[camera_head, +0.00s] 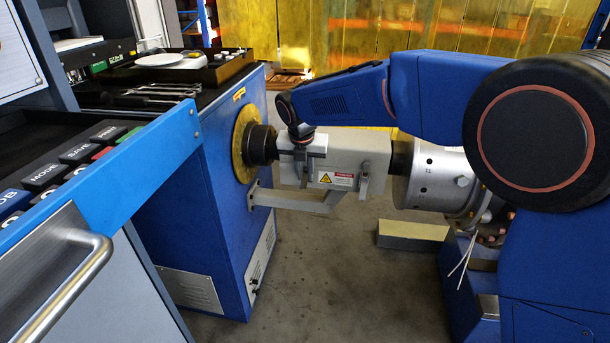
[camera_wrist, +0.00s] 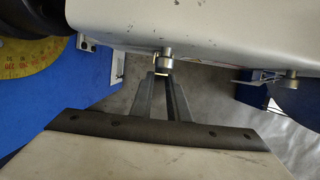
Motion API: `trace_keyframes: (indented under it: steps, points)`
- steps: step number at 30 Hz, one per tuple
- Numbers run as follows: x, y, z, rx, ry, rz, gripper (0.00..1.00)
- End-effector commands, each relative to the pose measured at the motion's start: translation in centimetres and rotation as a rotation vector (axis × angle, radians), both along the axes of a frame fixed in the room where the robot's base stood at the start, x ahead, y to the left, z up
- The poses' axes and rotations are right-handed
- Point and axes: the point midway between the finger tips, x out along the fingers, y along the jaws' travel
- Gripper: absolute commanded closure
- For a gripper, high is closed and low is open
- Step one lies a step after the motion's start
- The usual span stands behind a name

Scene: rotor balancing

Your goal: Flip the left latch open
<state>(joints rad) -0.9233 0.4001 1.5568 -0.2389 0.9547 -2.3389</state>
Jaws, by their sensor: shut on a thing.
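The grey guard housing (camera_head: 345,150) lies over the shaft, and its pale side fills the top of the wrist view (camera_wrist: 220,25). The left latch (camera_wrist: 167,53) shows as a small grey round fitting on the housing's lower edge. My gripper (camera_wrist: 161,76) reaches up to it from below. Its two fingertips are close together at the latch's lower end, shut on it. The exact contact is small and partly hidden. In the head view my wrist (camera_head: 300,131) is at the housing's left end. The right latch (camera_head: 364,185) hangs on the housing and shows in the wrist view (camera_wrist: 291,74).
A blue machine (camera_head: 215,190) with a yellow dial (camera_head: 241,138) stands left of the housing. A grey bracket (camera_head: 290,201) runs below it. A silver drum (camera_head: 435,180) is on its right. A pale block (camera_head: 412,234) lies on the floor, which is otherwise mostly clear.

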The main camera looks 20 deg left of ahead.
Motion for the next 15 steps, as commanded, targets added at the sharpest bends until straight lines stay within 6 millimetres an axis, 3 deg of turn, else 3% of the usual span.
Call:
trace_keyframes:
  steps: [15]
  points:
    - [0.43, 0.20, 0.54, -0.032, 0.143, 0.000, 1.00]
